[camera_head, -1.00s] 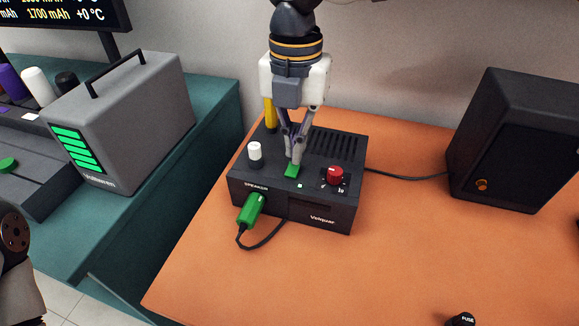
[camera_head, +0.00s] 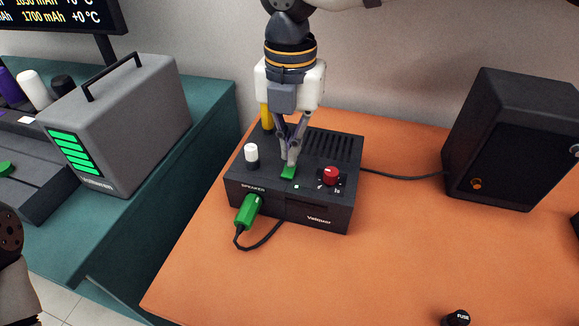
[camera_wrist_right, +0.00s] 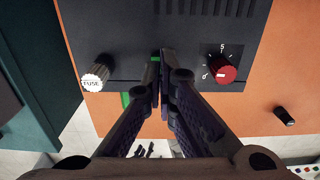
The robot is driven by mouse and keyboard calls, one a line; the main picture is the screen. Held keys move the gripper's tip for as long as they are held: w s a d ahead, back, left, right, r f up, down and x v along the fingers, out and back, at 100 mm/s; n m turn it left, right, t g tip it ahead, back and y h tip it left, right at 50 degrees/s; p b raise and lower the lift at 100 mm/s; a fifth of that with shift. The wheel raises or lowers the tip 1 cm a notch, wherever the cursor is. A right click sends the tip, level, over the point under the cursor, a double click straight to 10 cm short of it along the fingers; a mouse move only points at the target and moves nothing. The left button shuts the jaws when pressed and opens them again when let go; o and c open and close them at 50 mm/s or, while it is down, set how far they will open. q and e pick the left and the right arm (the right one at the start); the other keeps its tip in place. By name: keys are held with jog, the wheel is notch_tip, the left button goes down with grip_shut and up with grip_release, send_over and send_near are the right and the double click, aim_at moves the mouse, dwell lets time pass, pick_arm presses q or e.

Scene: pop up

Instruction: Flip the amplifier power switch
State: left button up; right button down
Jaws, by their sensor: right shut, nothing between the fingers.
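The black amplifier (camera_head: 325,217) sits on the orange table top. Its green power switch (camera_head: 288,173) is on the top face, between a white-topped knob (camera_head: 251,154) and a red knob (camera_head: 331,175). My right gripper (camera_head: 292,163) points down at the switch, shut and empty, with its tips at or just above it; I cannot tell if they touch. In the right wrist view the fingertips (camera_wrist_right: 161,58) hide most of the switch, and a sliver of green shows beside them. My left gripper is out of view; part of my left arm shows at the left edge.
A green plug (camera_head: 248,211) with a black cable is at the amplifier's front. A yellow piece (camera_head: 267,117) stands behind it. A black speaker (camera_head: 515,140) stands right and a grey case (camera_head: 115,130) left. The table's middle is clear.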

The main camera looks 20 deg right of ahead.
jog(key=shift+f, duration=1.2)
dwell(0.9)
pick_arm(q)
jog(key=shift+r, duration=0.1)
pick_arm(e)
jog(key=shift+r, duration=0.1)
jog(key=shift+r+p, duration=1.7)
jog(key=shift+r, duration=1.85)
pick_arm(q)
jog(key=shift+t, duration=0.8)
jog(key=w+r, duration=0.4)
pick_arm(e)
jog(key=shift+f, duration=0.1)
